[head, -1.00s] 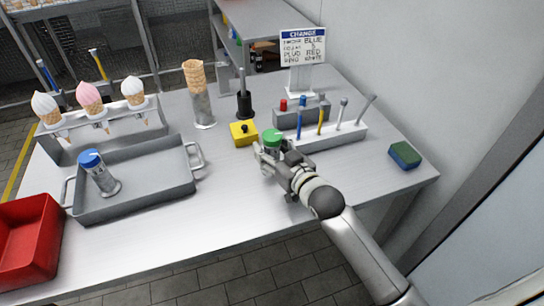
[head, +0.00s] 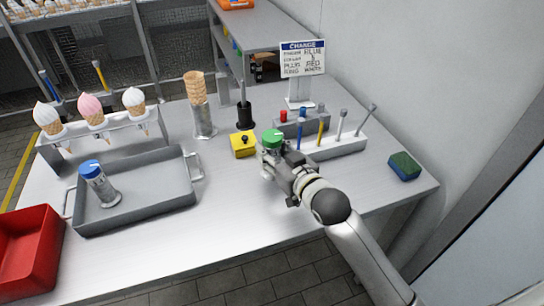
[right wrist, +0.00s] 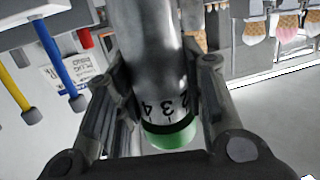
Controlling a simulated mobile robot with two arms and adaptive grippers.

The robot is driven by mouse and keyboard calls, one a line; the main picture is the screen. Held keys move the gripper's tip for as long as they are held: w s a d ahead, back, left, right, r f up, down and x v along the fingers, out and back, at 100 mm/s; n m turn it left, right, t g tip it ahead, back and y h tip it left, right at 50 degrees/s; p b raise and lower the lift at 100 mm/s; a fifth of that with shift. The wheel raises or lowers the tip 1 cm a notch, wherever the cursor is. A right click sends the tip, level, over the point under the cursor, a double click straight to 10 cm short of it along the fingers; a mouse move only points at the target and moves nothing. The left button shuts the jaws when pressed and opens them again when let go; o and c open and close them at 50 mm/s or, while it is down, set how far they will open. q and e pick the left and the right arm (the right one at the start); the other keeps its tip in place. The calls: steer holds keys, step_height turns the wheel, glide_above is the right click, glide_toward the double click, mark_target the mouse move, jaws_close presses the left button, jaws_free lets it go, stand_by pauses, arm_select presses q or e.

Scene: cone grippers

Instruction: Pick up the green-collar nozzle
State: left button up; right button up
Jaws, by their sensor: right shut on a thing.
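The green-collar nozzle (head: 272,138) is at the middle of the steel table, its green end up in the head view. My right gripper (head: 275,158) is shut on it. In the right wrist view the nozzle is a metal cylinder (right wrist: 150,50) with dark numerals and a green band (right wrist: 172,136), held between the two fingers (right wrist: 158,95). I cannot tell whether its base touches the table. My left gripper is not in view.
A yellow block (head: 242,145) stands just left of my right gripper. A white rack (head: 345,149) with several tools and a sign (head: 303,60) stand behind it. A cone stack (head: 196,88), a red bin (head: 28,245) and a sponge (head: 404,166) are also on the table. The front middle is clear.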

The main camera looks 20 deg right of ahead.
steer(key=s+r, duration=0.1)
steer(key=r, duration=0.1)
steer(key=s+a+r, duration=0.1)
steer(key=s+r, duration=0.1)
steer(key=shift+s+r, duration=0.2)
steer(key=shift+r, duration=0.05)
steer(key=p, duration=0.3)
glide_toward(269, 145)
steer(key=shift+s+a+r, duration=0.2)
steer(key=shift+a+r, duration=0.55)
steer(key=shift+a, duration=0.35)
steer(key=shift+s+a+r, duration=0.25)
steer(key=shift+a+r, duration=0.5)
steer(key=shift+a, duration=0.35)
